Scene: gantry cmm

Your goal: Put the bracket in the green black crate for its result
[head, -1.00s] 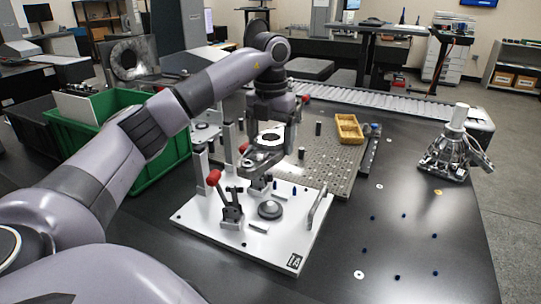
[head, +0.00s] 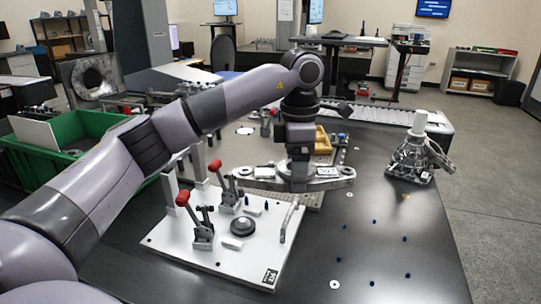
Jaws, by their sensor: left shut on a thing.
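The bracket (head: 332,174) is a long silver metal part with rounded ends, roughly level. My left gripper (head: 299,181) is shut on it near its middle, beyond the back right edge of the white fixture plate (head: 185,249). The fingers are mostly hidden behind the wrist and bracket. The green crate (head: 62,172) stands at the left, partly covered by my left arm; a light grey panel and small dark parts show in it. A dark edge shows beside its left side. My right gripper is out of view.
Red-handled toggle clamps (head: 203,233) and a round black stop (head: 243,227) stand on the fixture plate. A yellow tray (head: 322,141) sits behind the bracket. A silver casting with a white top (head: 413,157) stands at the right. The table's front right is mostly clear, with small blue pegs.

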